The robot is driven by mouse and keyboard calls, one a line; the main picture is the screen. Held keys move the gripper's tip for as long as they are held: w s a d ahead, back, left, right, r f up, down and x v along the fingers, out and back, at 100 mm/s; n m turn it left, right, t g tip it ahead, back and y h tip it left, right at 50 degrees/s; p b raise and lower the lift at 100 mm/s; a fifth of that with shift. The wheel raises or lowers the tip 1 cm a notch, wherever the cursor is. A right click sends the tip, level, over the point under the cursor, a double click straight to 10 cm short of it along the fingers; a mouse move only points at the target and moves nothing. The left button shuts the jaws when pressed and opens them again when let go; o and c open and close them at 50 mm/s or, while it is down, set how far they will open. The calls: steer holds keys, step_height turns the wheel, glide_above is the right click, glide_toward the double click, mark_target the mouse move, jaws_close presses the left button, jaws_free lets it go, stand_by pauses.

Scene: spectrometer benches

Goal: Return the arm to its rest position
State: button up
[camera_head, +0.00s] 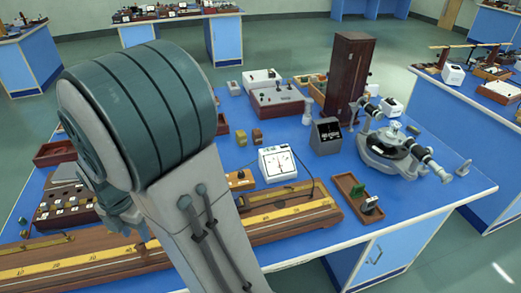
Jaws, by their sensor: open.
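My arm (140,120) fills the left foreground of the head view, with a thick dark teal joint and a grey link running down to the bottom edge. It is in front of and above the blue-topped bench (430,190). A smaller teal part of the arm shows at its lower left. My gripper's fingers cannot be made out; the arm hides part of the bench behind it.
A spectrometer (393,148) stands at the bench's right, beside a tall dark wooden box (348,75). A white dial meter (277,163), a black meter (325,135) and a long wooden scale board (290,208) lie near the arm. Green floor separates other benches.

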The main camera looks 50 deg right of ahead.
steer(key=shift+r, duration=2.8)
